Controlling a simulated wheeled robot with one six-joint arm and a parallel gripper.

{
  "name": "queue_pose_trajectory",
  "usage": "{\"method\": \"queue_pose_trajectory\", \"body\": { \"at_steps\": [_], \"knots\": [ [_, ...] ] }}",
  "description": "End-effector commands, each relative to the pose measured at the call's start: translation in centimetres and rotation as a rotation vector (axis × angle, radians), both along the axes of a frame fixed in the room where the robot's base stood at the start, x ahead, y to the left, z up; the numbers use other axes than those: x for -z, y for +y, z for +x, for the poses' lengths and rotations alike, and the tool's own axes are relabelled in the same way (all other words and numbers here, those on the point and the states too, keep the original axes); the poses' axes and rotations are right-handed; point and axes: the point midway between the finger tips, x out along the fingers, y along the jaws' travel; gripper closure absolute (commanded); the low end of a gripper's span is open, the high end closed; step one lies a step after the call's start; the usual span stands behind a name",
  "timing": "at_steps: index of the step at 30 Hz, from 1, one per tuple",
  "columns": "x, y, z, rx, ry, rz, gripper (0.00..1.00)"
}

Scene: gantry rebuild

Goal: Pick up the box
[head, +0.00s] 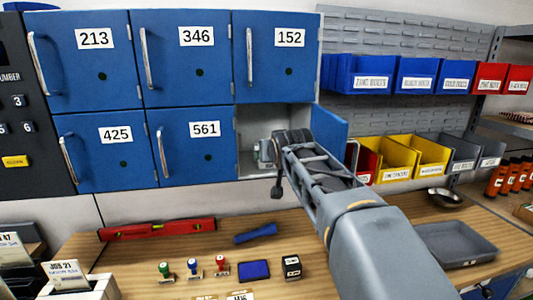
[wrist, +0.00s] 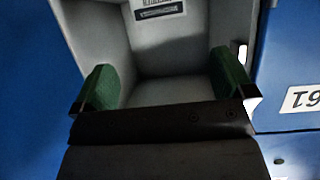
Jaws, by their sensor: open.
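My gripper (head: 268,164) is at the mouth of an open locker compartment (head: 247,118), in the lower row right of door 561. In the wrist view my gripper (wrist: 165,82) is open, with its two green pads wide apart and nothing between them. Beyond the pads are the grey walls of the compartment. A white label with dark print (wrist: 159,9) shows at the top edge of the wrist view; I cannot tell what it is fixed to. No box can be made out clearly in either view. My arm and gripper hide part of the compartment in the head view.
The compartment's blue door (head: 329,133) stands open to the right, close beside my arm. Blue door 561 (head: 188,150) is shut on the left. Yellow bins (head: 400,155) hang further right. Below, the wooden bench holds a red level (head: 157,229), stamps and a grey tray (head: 455,243).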

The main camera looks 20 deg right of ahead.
Motion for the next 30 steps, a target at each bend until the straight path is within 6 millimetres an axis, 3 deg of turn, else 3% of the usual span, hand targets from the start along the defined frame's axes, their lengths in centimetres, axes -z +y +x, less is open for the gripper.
{"method": "queue_pose_trajectory", "body": {
  "at_steps": [9,20,30],
  "knots": [
    [1.6,-1.3,5.2,0.0,-0.009,-0.002,0.0],
    [2.6,-1.7,7.5,-0.002,-0.009,-0.002,0.0],
    [4.2,-2.4,11.2,-0.003,-0.01,-0.002,0.0]
  ]
}}
